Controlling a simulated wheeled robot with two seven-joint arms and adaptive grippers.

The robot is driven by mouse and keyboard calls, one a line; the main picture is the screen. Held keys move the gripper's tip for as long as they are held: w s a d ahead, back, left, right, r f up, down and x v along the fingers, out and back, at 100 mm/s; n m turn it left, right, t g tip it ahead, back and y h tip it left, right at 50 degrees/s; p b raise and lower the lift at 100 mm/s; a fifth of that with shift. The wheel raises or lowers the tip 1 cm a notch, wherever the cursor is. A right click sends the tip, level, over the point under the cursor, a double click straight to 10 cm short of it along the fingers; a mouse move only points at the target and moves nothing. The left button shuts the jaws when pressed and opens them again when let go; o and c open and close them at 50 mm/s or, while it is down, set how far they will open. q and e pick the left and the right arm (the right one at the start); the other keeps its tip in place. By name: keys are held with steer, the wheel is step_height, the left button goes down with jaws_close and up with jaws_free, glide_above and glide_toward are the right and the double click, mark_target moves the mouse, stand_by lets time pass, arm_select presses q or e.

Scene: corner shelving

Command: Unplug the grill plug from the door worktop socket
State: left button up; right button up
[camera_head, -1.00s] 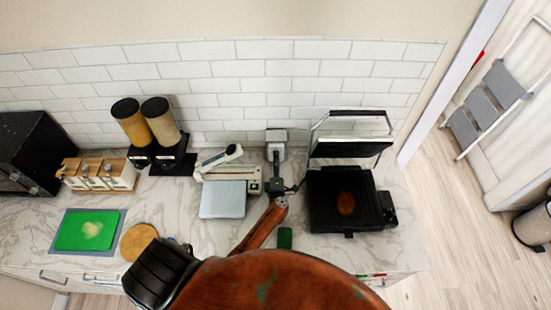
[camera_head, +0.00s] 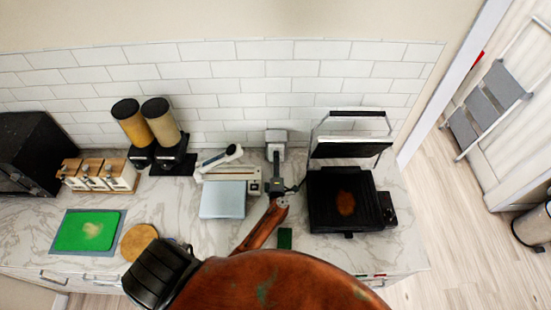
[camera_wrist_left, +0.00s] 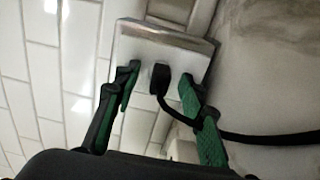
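The worktop socket (camera_head: 276,137) is a pale grey box at the back of the counter, left of the grill (camera_head: 335,212). In the left wrist view its silver face (camera_wrist_left: 135,45) holds the black grill plug (camera_wrist_left: 158,80), with a black cable (camera_wrist_left: 270,138) leading off to the right. My left gripper (camera_head: 275,158) reaches up to the socket. In the left wrist view its green-lined fingers (camera_wrist_left: 160,74) are open on either side of the plug, with gaps between. The plug itself is too small to make out in the head view.
A scale (camera_head: 222,199) stands close left of my left gripper. The grill stands close on the right with its lid raised. Two dispensers (camera_head: 132,124) and a green board (camera_head: 88,231) are farther left. The tiled wall is directly behind the socket.

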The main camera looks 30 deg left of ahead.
stand_by(0.3)
arm_select(q)
steer(key=shift+c, duration=0.2)
jaws_close()
stand_by(0.5)
steer(key=shift+s, duration=0.1)
steer(key=shift+p+v, duration=0.85)
steer(key=shift+v, duration=2.05)
steer(key=shift+d, duration=0.1)
